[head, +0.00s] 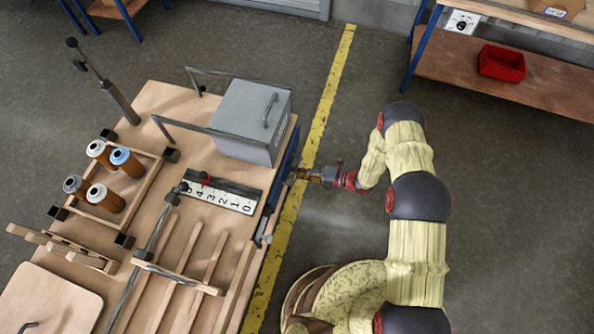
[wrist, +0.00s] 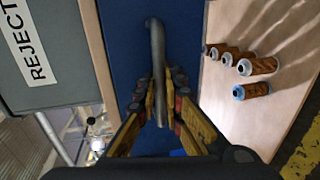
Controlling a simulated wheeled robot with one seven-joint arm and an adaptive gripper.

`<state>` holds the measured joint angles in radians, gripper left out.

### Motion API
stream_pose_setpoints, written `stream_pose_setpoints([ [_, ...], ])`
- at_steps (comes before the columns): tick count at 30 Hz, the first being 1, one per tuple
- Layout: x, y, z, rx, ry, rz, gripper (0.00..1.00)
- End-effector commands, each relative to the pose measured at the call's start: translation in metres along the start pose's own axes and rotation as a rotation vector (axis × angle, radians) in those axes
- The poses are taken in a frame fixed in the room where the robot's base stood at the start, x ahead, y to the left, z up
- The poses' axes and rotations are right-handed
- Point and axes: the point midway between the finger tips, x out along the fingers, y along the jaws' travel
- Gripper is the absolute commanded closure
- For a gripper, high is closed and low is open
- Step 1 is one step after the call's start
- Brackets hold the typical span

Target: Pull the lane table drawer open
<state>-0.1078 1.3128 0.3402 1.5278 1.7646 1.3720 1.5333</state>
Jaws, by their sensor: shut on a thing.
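The lane table (head: 150,215) stands left of my arm. Its blue drawer front (head: 284,160) runs along the table's right edge. In the head view I see no clear gap behind the front. In the wrist view the blue front (wrist: 122,20) fills the middle, with a grey bar handle (wrist: 156,45) on it. My gripper (head: 300,174) is at the front, with its fingers on either side of the handle and shut on it. The fingers also show in the wrist view (wrist: 161,95). They partly hide the handle; the drawer's inside is not in view.
A grey REJECT box (head: 243,120) sits on the table beside the drawer. A rack (head: 150,180) of cartridges and a numbered scale (head: 222,197) are also on top. Several cartridges (wrist: 258,66) stand on a wooden surface below the front.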

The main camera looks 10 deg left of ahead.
Motion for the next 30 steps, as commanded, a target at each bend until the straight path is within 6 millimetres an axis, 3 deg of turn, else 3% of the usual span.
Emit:
stream_pose_setpoints([
  [5, -0.004, -0.002, 0.000, 0.001, -0.001, -0.002, 1.00],
  [11, -0.028, -0.007, 0.002, 0.002, -0.006, -0.002, 1.00],
  [30, -0.182, -0.040, 0.002, 0.000, -0.007, -0.002, 1.00],
])
